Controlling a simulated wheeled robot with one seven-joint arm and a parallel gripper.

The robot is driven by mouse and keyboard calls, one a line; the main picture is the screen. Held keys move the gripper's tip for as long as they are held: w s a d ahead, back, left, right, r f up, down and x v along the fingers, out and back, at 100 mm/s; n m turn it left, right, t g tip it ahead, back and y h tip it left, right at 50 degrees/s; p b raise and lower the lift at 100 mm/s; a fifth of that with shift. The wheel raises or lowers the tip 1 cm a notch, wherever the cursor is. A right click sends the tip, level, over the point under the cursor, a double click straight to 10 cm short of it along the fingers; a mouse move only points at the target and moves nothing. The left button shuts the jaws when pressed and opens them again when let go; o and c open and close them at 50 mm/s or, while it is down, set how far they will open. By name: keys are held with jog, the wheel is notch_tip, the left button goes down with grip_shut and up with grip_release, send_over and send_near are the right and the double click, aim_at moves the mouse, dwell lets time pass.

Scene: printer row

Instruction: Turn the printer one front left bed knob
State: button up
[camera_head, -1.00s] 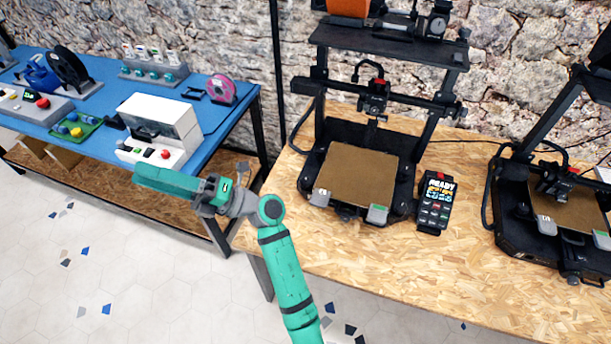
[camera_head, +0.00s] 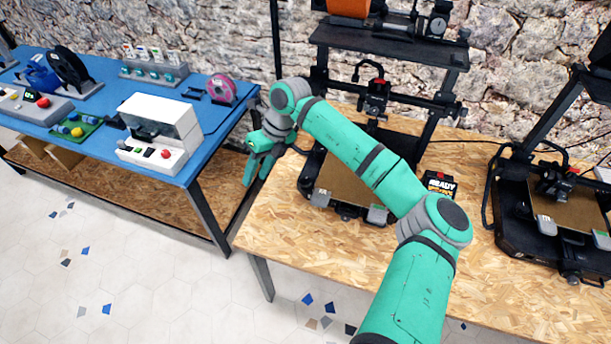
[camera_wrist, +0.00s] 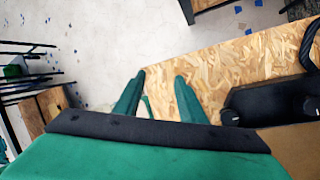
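Printer one (camera_head: 355,150) is the black machine on the left of the wooden bench, with a brown bed (camera_head: 340,183). Its front left corner shows a grey clip (camera_head: 320,198); I cannot make out the bed knob under it in the head view. In the wrist view the black printer base (camera_wrist: 265,100) is at the right, with a small light part (camera_wrist: 232,117) at its edge that may be a knob. My gripper (camera_head: 257,182) is left of the printer, pointing down, apart from it. In the wrist view my gripper (camera_wrist: 160,76) is open, with nothing between the fingers.
The wooden bench (camera_head: 270,225) has bare room in front of the printer. A second printer (camera_head: 545,205) stands further right. A blue table (camera_head: 215,120) with a white device is at left.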

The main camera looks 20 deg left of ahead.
aim_at(305, 180)
jog(key=w+d+r+m+t+h, duration=0.1)
jog(key=w+d+r+t+h, duration=0.25)
jog(key=w+d, duration=0.65)
jog(key=shift+g+h, duration=0.25)
jog(key=shift+g, duration=0.2)
jog(key=f, duration=0.6)
jog(key=s+d+f, duration=0.1)
jog(key=f, duration=0.3)
jog(key=shift+s, duration=0.1)
jog(key=shift+s+a+f, duration=0.1)
jog(key=shift+a+f, duration=0.05)
jog(key=shift+f, duration=0.3)
jog(key=shift+d+f, duration=0.1)
jog(key=shift+d, duration=0.15)
jog(key=shift+c, duration=0.6)
jog(key=shift+a, duration=0.15)
jog(key=c, duration=0.6)
